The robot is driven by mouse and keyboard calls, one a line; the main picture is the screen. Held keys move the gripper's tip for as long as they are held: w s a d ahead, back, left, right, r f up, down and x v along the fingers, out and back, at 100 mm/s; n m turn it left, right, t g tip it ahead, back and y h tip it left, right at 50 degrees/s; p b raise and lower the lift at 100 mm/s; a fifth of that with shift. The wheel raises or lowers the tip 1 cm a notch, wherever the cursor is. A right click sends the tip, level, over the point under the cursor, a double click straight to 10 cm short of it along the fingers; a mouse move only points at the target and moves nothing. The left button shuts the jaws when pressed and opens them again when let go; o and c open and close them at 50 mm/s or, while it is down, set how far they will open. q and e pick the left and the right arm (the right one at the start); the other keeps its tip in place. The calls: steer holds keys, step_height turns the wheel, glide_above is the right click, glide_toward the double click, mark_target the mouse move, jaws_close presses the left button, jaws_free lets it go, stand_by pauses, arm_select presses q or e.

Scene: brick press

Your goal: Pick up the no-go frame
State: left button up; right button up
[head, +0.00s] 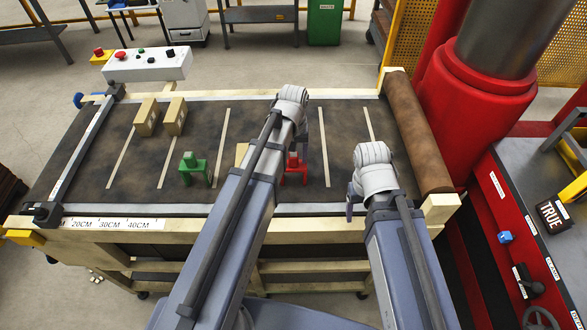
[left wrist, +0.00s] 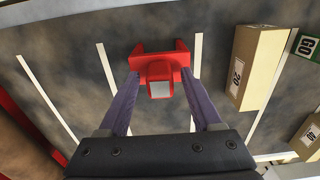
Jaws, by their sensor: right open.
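The red no-go frame (head: 296,170) stands on the brown press bed, partly hidden by my left arm in the head view. In the left wrist view the red frame (left wrist: 161,67) shows its two feet and a grey-topped grip post. My left gripper (left wrist: 162,82) is open, with one finger on each side of the post and visible gaps between. In the head view my left gripper (head: 301,143) is over the red frame and mostly hidden by its wrist. My right gripper (head: 353,200) is open and empty near the bed's front edge.
A green frame (head: 194,170) stands left of the red one. A tan box (head: 241,153) is between them, partly behind my arm. Two more tan boxes (head: 147,117) (head: 175,117) sit further left. A brown roller (head: 417,135) and red column (head: 470,110) bound the right.

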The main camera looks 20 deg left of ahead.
arm_select(q)
jaws_close()
stand_by(0.3)
stand_by(0.9)
